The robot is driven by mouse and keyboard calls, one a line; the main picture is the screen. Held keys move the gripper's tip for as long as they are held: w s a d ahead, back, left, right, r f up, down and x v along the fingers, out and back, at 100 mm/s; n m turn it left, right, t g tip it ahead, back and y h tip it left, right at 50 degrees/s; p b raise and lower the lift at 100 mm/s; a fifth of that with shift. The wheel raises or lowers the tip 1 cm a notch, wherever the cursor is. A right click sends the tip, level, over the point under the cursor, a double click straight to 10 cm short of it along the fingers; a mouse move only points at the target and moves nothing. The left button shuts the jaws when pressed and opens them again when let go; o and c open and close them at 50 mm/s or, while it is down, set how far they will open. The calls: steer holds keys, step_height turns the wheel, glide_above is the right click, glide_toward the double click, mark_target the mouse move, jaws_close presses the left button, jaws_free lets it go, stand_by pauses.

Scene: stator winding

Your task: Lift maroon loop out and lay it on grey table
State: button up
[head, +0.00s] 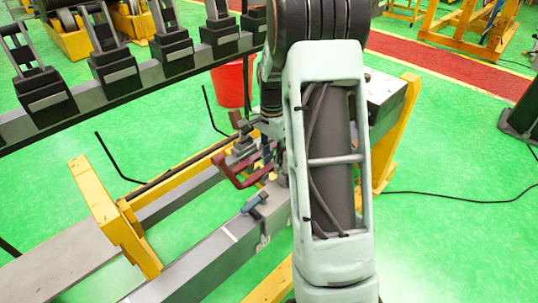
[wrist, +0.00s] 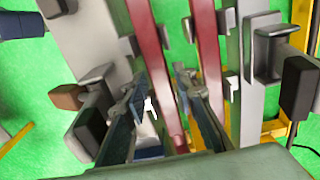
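The maroon loop (head: 227,172) sits among clamps on the long grey machine beam, partly hidden by my arm in the head view. In the wrist view two long maroon bars of the loop (wrist: 152,55) run away from me. My gripper (wrist: 160,88) is open, with the left bar between its two fingers and space on each side. The right bar lies beyond the right finger. Whether the fingertips reach down beside the bar is unclear. In the head view my gripper is mostly hidden behind my arm. I cannot tell which grey surface is the table.
Grey clamps with black ends (wrist: 92,128) stand on both sides of the loop, close to my fingers. A grey beam (head: 200,262) and a yellow frame (head: 105,205) surround the spot. A grey plank (head: 60,262) lies at lower left. A red bucket (head: 230,84) stands behind.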

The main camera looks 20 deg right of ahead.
jaws_close()
steer(key=shift+r, duration=0.1)
